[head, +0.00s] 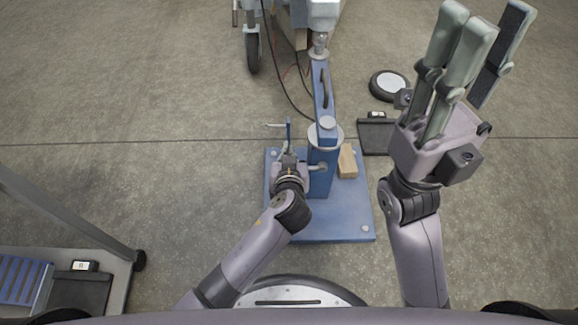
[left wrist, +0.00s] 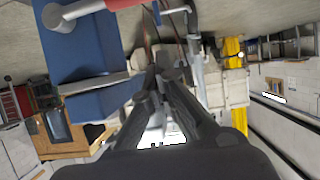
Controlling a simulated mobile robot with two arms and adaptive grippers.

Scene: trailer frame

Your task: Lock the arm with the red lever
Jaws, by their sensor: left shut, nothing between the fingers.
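A blue stand with an upright post (head: 322,170) rises from a blue base plate (head: 335,222). A blue arm (head: 322,92) with a dark handle runs from its grey disc up to the trailer coupling. A thin blue piece with a pale crossbar (head: 276,125) stands left of the post. My right gripper (head: 478,35) is raised, open and empty.
A wooden block (head: 347,161) lies on the base plate, right of the post. A black scale pad (head: 376,137) and a round white-topped disc (head: 389,85) lie on the floor. A trailer wheel (head: 254,52) and cables are at the back. A metal frame (head: 75,218) stands left.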

